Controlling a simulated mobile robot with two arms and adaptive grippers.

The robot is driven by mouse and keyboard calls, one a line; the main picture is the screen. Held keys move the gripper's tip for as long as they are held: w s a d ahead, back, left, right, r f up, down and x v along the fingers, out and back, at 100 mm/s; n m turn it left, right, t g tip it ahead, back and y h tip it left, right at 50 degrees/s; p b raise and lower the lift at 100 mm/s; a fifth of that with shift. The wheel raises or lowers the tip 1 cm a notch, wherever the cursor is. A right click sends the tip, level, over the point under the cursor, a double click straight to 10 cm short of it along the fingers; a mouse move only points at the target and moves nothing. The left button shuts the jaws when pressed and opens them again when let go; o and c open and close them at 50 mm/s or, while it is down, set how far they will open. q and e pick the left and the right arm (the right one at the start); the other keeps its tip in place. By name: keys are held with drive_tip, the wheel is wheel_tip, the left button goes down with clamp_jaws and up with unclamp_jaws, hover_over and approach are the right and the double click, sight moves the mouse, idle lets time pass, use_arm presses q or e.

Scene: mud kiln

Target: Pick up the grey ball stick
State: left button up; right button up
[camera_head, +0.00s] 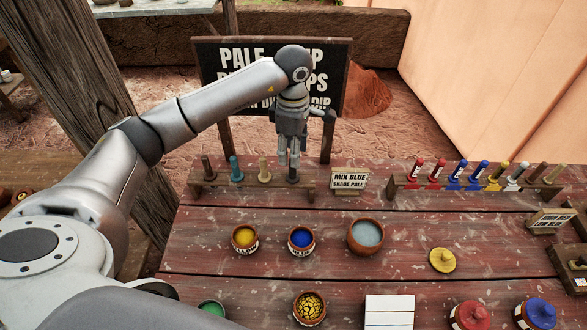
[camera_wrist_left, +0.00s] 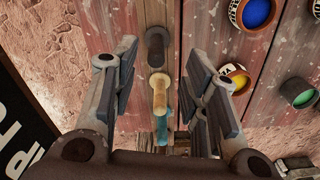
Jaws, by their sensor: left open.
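The grey ball stick (camera_head: 294,174) stands upright at the right end of a small wooden rack (camera_head: 222,187) on the red plank table. It looks dark grey, and my left gripper partly hides its top. My left gripper (camera_head: 289,157) points down over it with open jaws. In the left wrist view the stick (camera_wrist_left: 157,42) lies between the spread fingers (camera_wrist_left: 162,56), near their tips. I cannot tell whether a finger touches it. My right gripper is not in view.
A cream stick (camera_head: 264,171), a teal stick (camera_head: 236,170) and a brown stick (camera_head: 207,169) share the rack. Paint pots, including a blue one (camera_head: 302,240), stand in front. A black signboard (camera_head: 225,60) rises behind.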

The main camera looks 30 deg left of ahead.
sight(293, 175)
use_arm(q)
drive_tip(key=shift+w+f, duration=0.1)
drive_tip(key=shift+f, duration=0.5)
drive_tip(key=f+p, duration=0.1)
drive_tip(key=f, duration=0.1)
drive_tip(key=f+p, duration=0.1)
drive_tip(key=f, duration=0.1)
drive_tip(key=shift+w+a+f+p, duration=0.1)
drive_tip(key=shift+a+f+p, duration=0.1)
drive_tip(key=shift+f+p, duration=0.15)
drive_tip(key=shift+f, duration=0.1)
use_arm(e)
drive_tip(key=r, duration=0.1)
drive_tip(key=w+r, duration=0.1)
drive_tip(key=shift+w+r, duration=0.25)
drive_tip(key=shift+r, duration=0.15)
use_arm(q)
clamp_jaws()
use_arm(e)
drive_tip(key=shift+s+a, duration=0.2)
